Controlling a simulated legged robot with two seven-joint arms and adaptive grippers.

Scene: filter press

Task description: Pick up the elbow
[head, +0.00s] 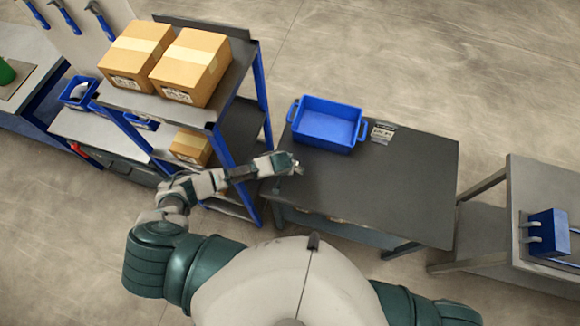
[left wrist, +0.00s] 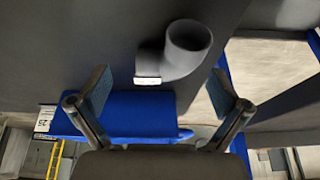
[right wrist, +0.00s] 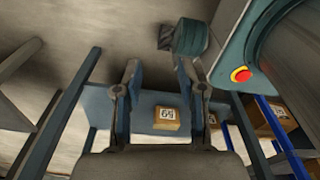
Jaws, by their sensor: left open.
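The elbow (left wrist: 185,50) is a dark grey bent pipe piece with a round open end and a pale label at its other end. It lies on the dark table top just ahead of my left gripper (left wrist: 160,84) in the left wrist view. The left fingers are spread wide, with nothing between them. In the head view my left gripper (head: 296,167) is over the table's left edge; I cannot make out the elbow there. My right gripper (right wrist: 157,72) shows in the right wrist view with its fingers apart and empty.
The dark table (head: 400,190) carries a blue bin (head: 327,124) at its back and is otherwise largely clear. A blue-framed shelf with cardboard boxes (head: 190,67) stands close on the left. Another bench (head: 540,185) stands at right. A red button (right wrist: 241,75) shows in the right wrist view.

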